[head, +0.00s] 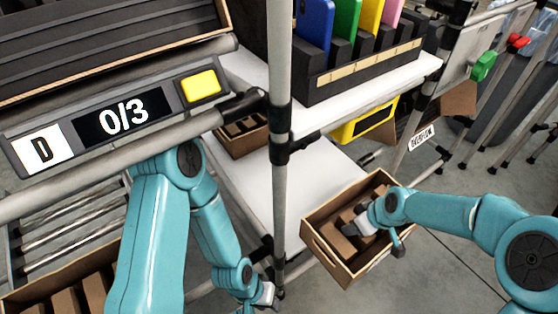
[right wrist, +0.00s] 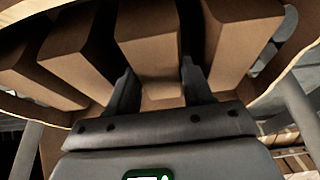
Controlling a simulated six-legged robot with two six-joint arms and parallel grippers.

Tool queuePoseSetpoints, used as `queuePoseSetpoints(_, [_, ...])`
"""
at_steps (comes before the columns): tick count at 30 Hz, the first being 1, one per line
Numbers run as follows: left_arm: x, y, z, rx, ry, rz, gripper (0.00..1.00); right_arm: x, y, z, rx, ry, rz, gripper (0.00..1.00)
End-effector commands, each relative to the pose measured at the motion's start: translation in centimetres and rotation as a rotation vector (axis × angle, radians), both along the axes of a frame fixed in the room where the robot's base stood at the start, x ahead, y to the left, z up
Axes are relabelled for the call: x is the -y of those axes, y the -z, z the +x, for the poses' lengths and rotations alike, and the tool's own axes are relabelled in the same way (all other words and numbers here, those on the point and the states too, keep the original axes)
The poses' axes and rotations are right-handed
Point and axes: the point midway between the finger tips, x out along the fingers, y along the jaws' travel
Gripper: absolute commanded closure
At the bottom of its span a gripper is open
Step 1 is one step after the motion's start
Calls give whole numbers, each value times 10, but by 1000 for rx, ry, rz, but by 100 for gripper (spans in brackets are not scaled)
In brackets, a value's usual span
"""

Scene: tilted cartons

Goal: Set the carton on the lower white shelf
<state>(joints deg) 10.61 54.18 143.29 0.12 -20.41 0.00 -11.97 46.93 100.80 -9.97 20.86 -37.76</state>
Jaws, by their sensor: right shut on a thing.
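The lower white shelf (head: 318,165) lies behind the grey post, under an upper white shelf. An open brown box (head: 323,262) stands tilted at its front right and holds several small brown cartons. My right gripper (head: 368,220) reaches down into this box. In the right wrist view its two dark fingers (right wrist: 158,88) stand on either side of the middle brown carton (right wrist: 150,50), shut on it. Other cartons (right wrist: 238,40) stand on both sides of it. My left gripper (head: 268,296) hangs low beside the post, and its fingers are too small to read.
The grey post (head: 280,110) rises between my arms. The upper white shelf (head: 310,115) carries a dark rack with coloured panels (head: 347,35). Another brown box (head: 243,140) sits at the back left of the lower shelf.

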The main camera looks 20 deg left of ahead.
Motion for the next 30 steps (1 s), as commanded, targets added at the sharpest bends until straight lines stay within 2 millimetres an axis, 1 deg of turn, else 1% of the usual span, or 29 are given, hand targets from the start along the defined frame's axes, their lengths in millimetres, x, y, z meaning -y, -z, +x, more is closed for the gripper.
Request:
queuePoseSetpoints(2, [1,2,0,4,3,-1,65,-5,1,5,4,2,1,87])
queuePoseSetpoints(5, [0,7,1,8,-1,-1,65,-23,2,17,5,2,1,87])
queuePoseSetpoints(12, [-3,19,4,11,-13,1,65,-80,3,56,5,4,1,87])
queuePoseSetpoints(15, [-4,23,5,13,-16,3,65,-101,3,69,5,2,0,87])
queuePoseSetpoints(19, [-5,26,6,14,-19,3,65,-124,3,84,3,2,0,87])
queuePoseSetpoints(25, [-5,27,6,14,-21,3,65,-145,1,99,1,0,-1,87])
queuePoseSetpoints(30, [-5,28,6,15,-22,3,65,-150,2,103,1,1,1,87])
